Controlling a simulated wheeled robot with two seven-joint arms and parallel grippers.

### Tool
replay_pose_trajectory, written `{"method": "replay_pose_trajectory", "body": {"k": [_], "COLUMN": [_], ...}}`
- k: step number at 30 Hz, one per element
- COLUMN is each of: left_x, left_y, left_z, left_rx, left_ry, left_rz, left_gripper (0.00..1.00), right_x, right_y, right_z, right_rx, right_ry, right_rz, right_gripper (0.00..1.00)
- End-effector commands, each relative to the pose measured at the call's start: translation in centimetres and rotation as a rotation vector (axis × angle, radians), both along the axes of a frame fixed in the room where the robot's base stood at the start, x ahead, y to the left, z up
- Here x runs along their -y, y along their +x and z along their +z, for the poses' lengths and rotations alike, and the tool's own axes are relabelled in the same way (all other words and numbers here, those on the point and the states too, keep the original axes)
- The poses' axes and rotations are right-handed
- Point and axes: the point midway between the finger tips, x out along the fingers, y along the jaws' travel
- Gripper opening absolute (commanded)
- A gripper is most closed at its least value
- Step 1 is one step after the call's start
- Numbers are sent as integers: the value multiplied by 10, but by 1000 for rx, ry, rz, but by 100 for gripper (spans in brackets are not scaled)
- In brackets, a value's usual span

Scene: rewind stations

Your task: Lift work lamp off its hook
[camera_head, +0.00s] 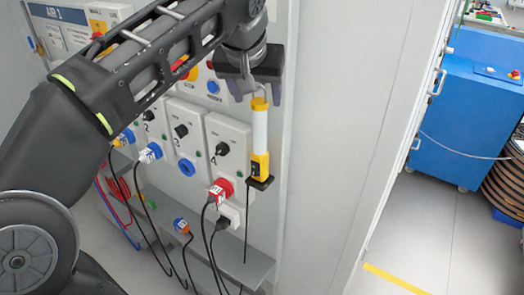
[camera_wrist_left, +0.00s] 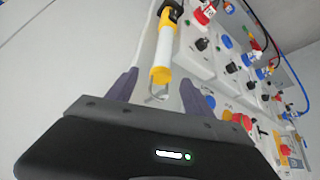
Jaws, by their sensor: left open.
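The work lamp (camera_head: 260,132) has a white tube with yellow ends and hangs upright against the grey cabinet panel. Its wire hook (camera_wrist_left: 157,98) shows at its top end in the left wrist view. My left gripper (camera_head: 258,98) is open at the lamp's top. In the left wrist view the lamp (camera_wrist_left: 163,50) lies between the two fingers of the left gripper (camera_wrist_left: 159,78), with gaps on both sides. The wall support behind the hook is mostly hidden by the gripper. My right gripper is in neither view.
Socket panels with coloured plugs (camera_head: 220,190) stand left of the lamp, with cables hanging below. A grey shelf (camera_head: 255,268) juts out beneath. The cabinet side (camera_head: 335,130) right of the lamp is bare. A blue machine (camera_head: 470,120) stands far right, beyond open floor.

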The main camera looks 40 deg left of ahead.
Motion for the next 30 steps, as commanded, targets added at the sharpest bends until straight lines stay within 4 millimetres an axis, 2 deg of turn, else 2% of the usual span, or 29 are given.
{"method": "replay_pose_trajectory", "body": {"k": [7,15,26,30], "left_x": [0,-5,-7,-11], "left_y": [1,12,14,20], "left_z": [-1,-21,-24,-36], "left_rx": [0,-2,0,-4], "left_ry": [0,0,0,-1], "left_rz": [-1,-1,-1,-1], "left_gripper": [60,60,60,60], "right_x": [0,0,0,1], "right_y": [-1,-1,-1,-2], "right_z": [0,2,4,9], "right_rx": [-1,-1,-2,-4], "right_ry": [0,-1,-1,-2], "right_rz": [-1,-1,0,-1], "right_gripper": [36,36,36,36]}}
